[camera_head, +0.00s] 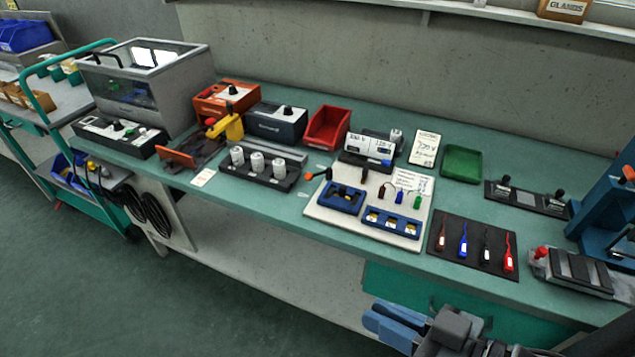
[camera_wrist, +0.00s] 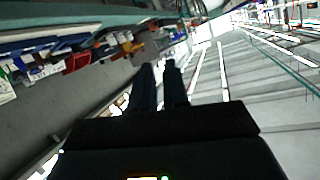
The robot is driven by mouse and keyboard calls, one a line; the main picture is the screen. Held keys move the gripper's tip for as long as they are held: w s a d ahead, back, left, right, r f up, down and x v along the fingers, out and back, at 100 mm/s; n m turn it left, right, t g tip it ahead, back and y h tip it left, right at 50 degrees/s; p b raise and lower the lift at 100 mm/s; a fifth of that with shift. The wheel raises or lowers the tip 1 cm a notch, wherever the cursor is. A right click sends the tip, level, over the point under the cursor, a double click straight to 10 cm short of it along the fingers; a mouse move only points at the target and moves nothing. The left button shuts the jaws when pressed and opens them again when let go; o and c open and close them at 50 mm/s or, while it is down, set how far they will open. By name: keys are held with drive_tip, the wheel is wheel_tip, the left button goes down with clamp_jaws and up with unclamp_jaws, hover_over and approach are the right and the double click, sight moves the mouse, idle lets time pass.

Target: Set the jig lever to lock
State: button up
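No lock marking is readable, and I cannot tell for sure which fixture is the jig. A grey fixture with dark ribbed blocks (camera_head: 575,272) lies at the right end of the bench, with a red-knobbed lever (camera_head: 541,253) at its left end. A pale board with blue holders (camera_head: 325,214) sits mid-bench; a black lever with an orange tip (camera_head: 318,174) is at its upper left. My gripper (camera_head: 392,322) is in front of the bench's front edge, apart from both. Its two fingers show a gap with nothing between them in the wrist view (camera_wrist: 160,75).
A dark mat with several coloured tools (camera_head: 473,243) lies left of the grey fixture. A blue press-like machine (camera_head: 610,215) stands behind the fixture at right. Red and green trays and a black panel (camera_head: 527,199) line the back. Open floor lies in front at left.

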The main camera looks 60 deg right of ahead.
drive_tip(key=w+d+f+m, duration=0.1)
drive_tip(key=w+d+f+m+h, duration=0.1)
drive_tip(key=w+d+m, duration=0.1)
drive_tip(key=w+d+f+m+b, duration=0.1)
drive_tip(key=w, duration=0.1)
drive_tip(key=shift+d+f+m+g+h, duration=0.15)
drive_tip(key=shift+f+m+g+h, duration=0.15)
drive_tip(key=shift+f+m, duration=0.1)
clamp_jaws()
drive_tip(key=w+d+f+m+g+h+b, duration=0.1)
drive_tip(key=w+d+m, duration=0.4)
drive_tip(key=d+m, duration=0.2)
drive_tip(key=w+d+f+m+g+h+b, duration=0.1)
drive_tip(key=w+d+m+b, duration=0.1)
drive_tip(key=w+d+m, duration=0.4)
drive_tip(key=shift+w+d+m, duration=0.3)
drive_tip(key=shift+d+m, duration=0.3)
drive_tip(key=shift+d, duration=2.15)
drive_tip(key=shift+w+f, duration=0.1)
drive_tip(key=shift+f, duration=0.05)
drive_tip(key=x, duration=0.9)
drive_tip(key=p+x, duration=0.1)
drive_tip(key=x, duration=0.3)
drive_tip(key=shift+w+d+r, duration=0.2)
drive_tip(key=shift+w+d, duration=0.1)
drive_tip(key=shift+w, duration=0.1)
